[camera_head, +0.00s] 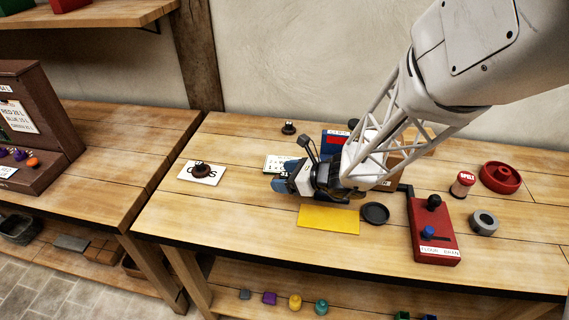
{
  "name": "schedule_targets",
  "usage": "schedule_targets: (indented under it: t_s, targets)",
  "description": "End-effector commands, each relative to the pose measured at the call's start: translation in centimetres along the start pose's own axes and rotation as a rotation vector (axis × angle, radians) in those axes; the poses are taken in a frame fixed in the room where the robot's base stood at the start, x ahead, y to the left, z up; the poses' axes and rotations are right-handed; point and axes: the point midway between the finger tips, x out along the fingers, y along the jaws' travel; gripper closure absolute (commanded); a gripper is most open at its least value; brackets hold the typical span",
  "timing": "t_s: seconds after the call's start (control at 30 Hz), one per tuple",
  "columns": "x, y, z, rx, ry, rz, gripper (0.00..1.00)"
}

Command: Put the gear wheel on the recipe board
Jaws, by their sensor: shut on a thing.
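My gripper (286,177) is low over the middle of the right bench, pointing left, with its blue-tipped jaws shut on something. The held thing is hidden or too small to make out, so I cannot tell whether it is the gear wheel. A dark brown upright board (49,108) with a white sheet listing colours and amounts stands on the left bench. A small white card (273,160) with print lies just behind the gripper, partly covered.
A yellow mat (328,219) and a black dish (375,213) lie in front of the gripper. A red lever box (434,240), grey ring (484,223), red-and-white jar (462,184) and red round dish (501,180) stand right. A small black knob (288,128) stands behind.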

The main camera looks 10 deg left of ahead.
Motion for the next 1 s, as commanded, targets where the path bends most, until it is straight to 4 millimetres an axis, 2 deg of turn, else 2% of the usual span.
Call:
schedule_targets:
  t_s: [0.2, 0.6, 0.83, 1.0]
  targets:
    - [-1.1, -0.4, -0.8, 0.003, -0.001, -0.003, 0.52]
    - [-1.2, -0.4, -0.9, 0.003, -0.001, -0.002, 0.52]
    - [-0.5, -1.1, -0.8, 0.003, -0.001, -0.002, 0.52]
    - [0.8, -2.6, -0.4, 0.002, -0.001, -0.002, 0.52]
